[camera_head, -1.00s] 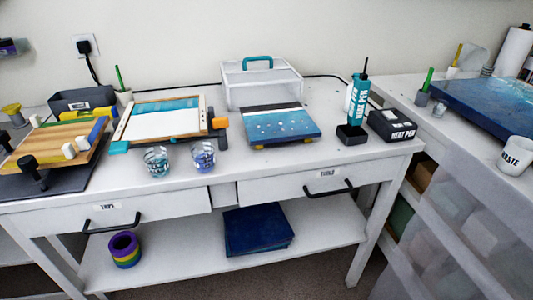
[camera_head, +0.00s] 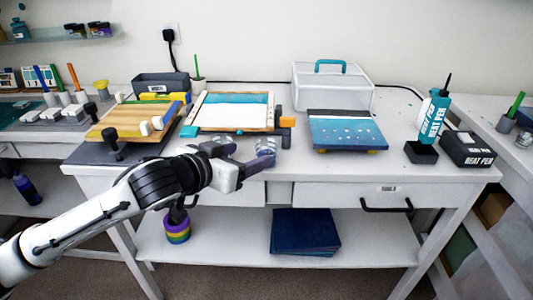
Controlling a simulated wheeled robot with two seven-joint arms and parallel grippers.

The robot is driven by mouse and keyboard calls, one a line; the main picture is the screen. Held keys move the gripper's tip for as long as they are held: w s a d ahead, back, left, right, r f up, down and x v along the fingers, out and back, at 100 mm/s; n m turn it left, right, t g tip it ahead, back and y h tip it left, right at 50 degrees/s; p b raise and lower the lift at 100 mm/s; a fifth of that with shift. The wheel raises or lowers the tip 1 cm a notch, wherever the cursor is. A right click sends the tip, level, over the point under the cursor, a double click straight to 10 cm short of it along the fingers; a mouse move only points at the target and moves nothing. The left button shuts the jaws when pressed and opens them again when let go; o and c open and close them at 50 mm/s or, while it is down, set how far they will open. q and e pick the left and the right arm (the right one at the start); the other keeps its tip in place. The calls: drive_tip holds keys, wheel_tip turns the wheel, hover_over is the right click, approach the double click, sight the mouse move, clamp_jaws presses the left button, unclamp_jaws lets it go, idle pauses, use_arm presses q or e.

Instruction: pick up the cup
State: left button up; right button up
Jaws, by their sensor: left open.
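Two clear cups stand near the front edge of the white table. The right cup (camera_head: 266,147), with blue-purple contents, shows above my fingers, which cover its lower part. The left cup (camera_head: 216,147) is mostly hidden behind my left wrist and gripper body. My left gripper (camera_head: 260,163) is open, with its fingers pointing right at the right cup's lower part. I cannot tell whether the fingers touch it or are around it. My right gripper is not in view.
A framed screen (camera_head: 233,111) lies behind the cups. A blue panel (camera_head: 346,134) is to their right, with a clear box (camera_head: 333,88) behind it. A wooden board with clamps (camera_head: 130,122) is at left. The table front between the blue panel and the heat pen box (camera_head: 467,149) is mostly clear.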

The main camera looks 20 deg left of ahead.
sight(258, 151)
use_arm(q)
drive_tip(key=x, duration=0.3)
drive_tip(key=shift+w+d+f, duration=0.1)
drive_tip(key=shift+w+d, duration=0.05)
drive_tip(key=shift+w, duration=0.1)
drive_tip(key=shift+d+x, duration=0.15)
drive_tip(key=shift+x, duration=1.2)
drive_tip(key=shift+d+x, duration=0.2)
drive_tip(key=shift+x, duration=1.15)
drive_tip(key=shift+c, duration=0.4)
drive_tip(key=c, duration=1.1)
